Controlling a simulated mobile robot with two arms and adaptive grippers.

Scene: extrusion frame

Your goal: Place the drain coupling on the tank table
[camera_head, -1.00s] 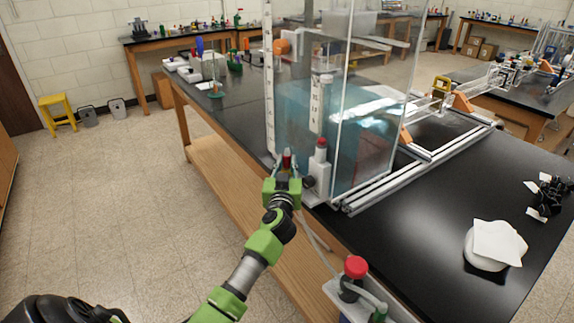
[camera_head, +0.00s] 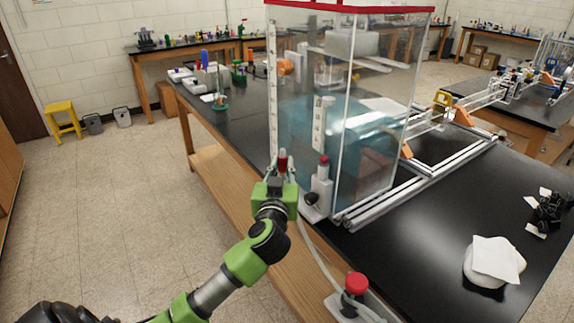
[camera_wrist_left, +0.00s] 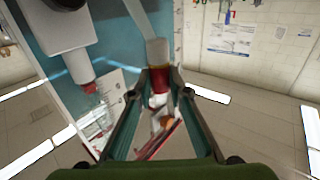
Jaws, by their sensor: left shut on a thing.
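My left gripper (camera_head: 281,171) is at the front left corner of the clear, red-rimmed tank (camera_head: 352,100). It is shut on the drain coupling (camera_head: 283,160), a small red and white piece. The tank table (camera_head: 425,245) has a black top and a wooden frame. My right gripper is not in view.
A red-capped bottle (camera_head: 355,284) stands at the table's near edge with a tube by it. A white paper-topped dish (camera_head: 495,262) and black clips (camera_head: 548,210) lie at the right. Metal rails (camera_head: 420,170) run beside the tank. The front tabletop is mostly clear.

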